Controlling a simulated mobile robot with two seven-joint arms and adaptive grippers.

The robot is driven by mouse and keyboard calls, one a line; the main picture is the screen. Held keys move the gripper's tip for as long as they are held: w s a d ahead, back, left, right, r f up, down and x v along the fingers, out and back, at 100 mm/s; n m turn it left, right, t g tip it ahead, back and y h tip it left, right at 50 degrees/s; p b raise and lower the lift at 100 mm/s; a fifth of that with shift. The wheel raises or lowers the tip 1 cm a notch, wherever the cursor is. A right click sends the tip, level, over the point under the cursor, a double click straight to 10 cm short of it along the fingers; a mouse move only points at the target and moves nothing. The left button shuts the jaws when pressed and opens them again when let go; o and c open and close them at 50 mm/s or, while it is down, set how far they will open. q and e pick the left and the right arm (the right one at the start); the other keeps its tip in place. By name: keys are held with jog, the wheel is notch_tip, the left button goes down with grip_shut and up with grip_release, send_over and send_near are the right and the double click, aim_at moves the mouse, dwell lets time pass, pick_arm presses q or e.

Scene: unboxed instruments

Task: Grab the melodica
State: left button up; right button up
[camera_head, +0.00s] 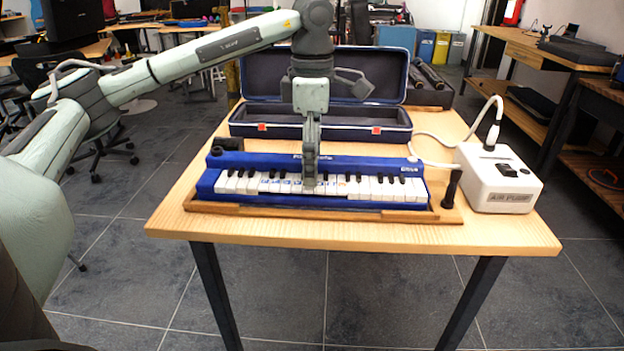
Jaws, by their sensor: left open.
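The melodica (385,188) is blue with white and black keys. It lies lengthwise in a shallow wooden tray (300,212) on the table, keys facing me. My left gripper (310,183) hangs straight down over the middle of the melodica, its fingertips at the keys. The fingers line up one behind the other from this angle, so the gap between them is hidden. I cannot tell whether they touch the melodica. My right gripper is not in view.
An open dark blue case (262,112) stands behind the melodica, lid up. The table's (400,236) front strip is clear.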

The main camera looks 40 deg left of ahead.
pick_arm(q)
jog(key=shift+c, duration=0.4)
grip_shut()
jog(key=shift+r, duration=0.1)
